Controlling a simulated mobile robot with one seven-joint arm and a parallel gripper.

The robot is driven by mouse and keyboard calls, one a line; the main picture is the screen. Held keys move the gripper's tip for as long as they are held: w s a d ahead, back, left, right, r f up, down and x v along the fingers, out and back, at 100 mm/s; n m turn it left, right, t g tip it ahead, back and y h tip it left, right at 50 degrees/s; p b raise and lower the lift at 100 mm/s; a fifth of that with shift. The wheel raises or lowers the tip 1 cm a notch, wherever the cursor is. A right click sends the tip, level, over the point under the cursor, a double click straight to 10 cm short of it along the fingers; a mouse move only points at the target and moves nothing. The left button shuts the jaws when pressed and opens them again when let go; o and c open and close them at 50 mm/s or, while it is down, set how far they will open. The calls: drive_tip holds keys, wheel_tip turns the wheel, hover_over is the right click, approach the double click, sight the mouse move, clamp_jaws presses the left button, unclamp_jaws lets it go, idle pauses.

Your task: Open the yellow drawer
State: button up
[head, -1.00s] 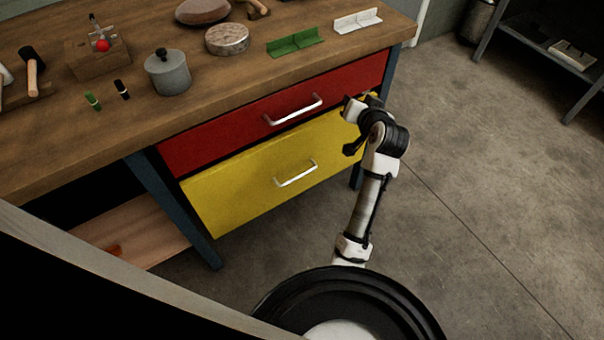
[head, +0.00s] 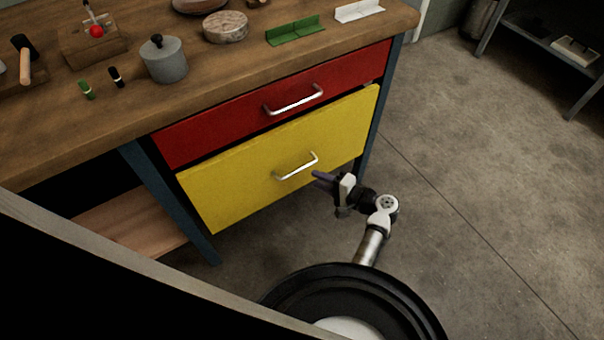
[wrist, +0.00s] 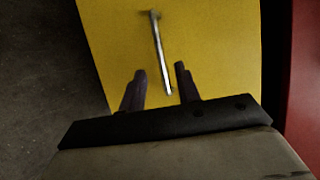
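The yellow drawer (head: 233,183) is the lower drawer under the workbench, and its front sits slightly forward of the frame. Its silver bar handle (head: 297,168) is at the middle of the front. My gripper (head: 318,180) is just right of the handle in the head view, pointing at it. In the wrist view the yellow front (wrist: 108,40) fills the middle, and the handle (wrist: 160,55) runs lengthwise ahead. My gripper's two fingers (wrist: 160,88) are apart, with the handle's near end between or just beyond them. Contact cannot be told.
A red drawer (head: 225,122) with its own handle lies directly above. The wooden benchtop (head: 180,125) holds a lidded pot (head: 164,62), a green bracket (head: 295,31) and other items. A blue bench leg (head: 165,195) stands left of the drawers. The floor (head: 470,180) at right is clear.

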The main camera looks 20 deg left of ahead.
drive_tip(key=b+x, duration=0.1)
drive_tip(key=x, duration=0.6)
clamp_jaws()
